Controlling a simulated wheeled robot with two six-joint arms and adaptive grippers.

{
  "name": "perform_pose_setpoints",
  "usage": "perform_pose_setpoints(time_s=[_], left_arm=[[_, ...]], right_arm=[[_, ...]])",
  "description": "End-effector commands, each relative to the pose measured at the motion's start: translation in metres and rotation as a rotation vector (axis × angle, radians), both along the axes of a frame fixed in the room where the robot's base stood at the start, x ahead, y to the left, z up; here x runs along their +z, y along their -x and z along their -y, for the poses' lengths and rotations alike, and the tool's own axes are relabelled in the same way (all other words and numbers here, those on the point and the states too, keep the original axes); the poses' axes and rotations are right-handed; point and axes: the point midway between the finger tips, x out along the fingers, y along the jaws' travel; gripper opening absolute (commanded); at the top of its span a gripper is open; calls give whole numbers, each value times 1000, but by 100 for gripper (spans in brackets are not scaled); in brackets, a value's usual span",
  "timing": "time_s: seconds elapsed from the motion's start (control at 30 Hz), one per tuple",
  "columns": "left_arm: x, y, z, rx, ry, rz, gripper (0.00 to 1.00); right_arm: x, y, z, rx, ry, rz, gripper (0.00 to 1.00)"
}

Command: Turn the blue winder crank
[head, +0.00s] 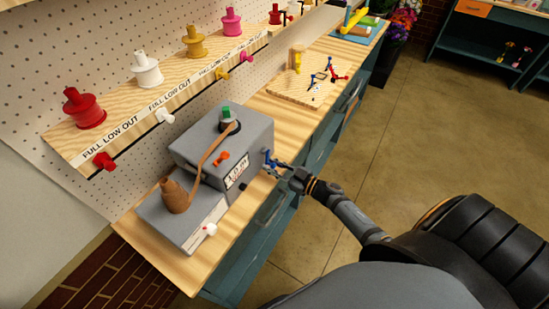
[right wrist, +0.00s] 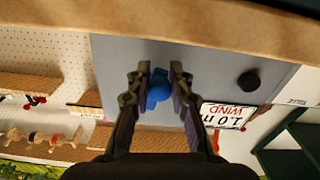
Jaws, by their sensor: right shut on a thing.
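The grey winder (head: 222,140) stands on the wooden bench, with a brown cone-shaped spool (head: 176,196) and a brown strand running up to its top. The blue crank (head: 268,157) sticks out of the winder's right side, beside the "1.0 m" label. My right gripper (head: 278,168) reaches it from the right. In the right wrist view the blue crank knob (right wrist: 157,88) sits between the two fingers of my right gripper (right wrist: 158,90), which is shut on it. The fingers partly hide the crank. My left gripper is not in view.
A shelf (head: 140,112) with red, white and yellow spools and small knobs runs along the pegboard. Farther along the bench (head: 258,102) lies a wooden board (head: 290,90) with small blue and red pieces. The floor (head: 400,140) at right is clear.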

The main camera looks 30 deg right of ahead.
Motion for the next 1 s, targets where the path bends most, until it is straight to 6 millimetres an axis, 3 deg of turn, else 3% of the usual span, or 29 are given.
perform_pose_setpoints(time_s=[0.03, 0.33, 1.0], left_arm=[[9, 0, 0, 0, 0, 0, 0], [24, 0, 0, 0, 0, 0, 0], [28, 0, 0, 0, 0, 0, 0]], right_arm=[[7, 0, -2, 2, -29, -13, 0], [7, 4, -8, 2, -158, -86, 0], [8, 4, -11, 3, -207, -109, 0]])
